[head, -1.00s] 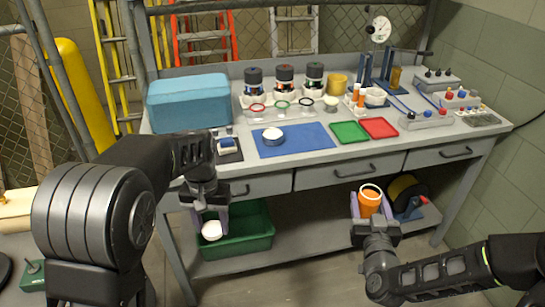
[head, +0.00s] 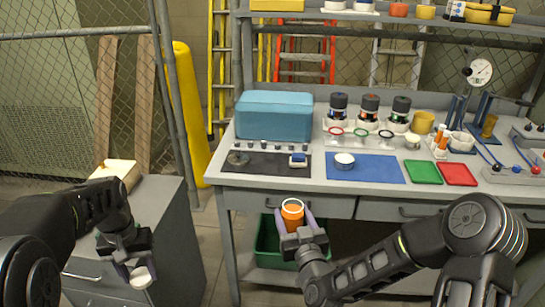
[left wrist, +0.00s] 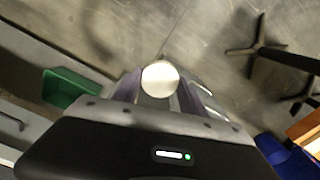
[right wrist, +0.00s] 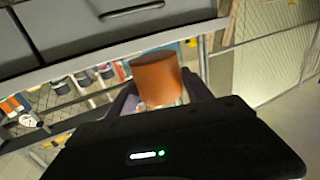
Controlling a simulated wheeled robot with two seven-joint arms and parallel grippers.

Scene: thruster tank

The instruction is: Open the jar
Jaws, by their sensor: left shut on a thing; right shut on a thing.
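An orange jar (head: 292,212) with a pale rim is held in my right gripper (head: 294,218), in front of the bench's drawers. Its top shows an orange inside with no lid on it. The jar also shows between the fingers in the right wrist view (right wrist: 158,78). My left gripper (head: 138,272) is shut on a round white lid (head: 140,277), far to the left of the jar and apart from it. The lid also shows between the fingers in the left wrist view (left wrist: 160,79).
The workbench (head: 300,186) carries a blue box (head: 274,116), a blue mat (head: 372,170) with a round white-topped item (head: 344,160), and green (head: 422,172) and red (head: 459,174) trays. A grey cabinet (head: 175,235) stands at left, close to my left gripper. A green bin (head: 268,240) sits under the bench.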

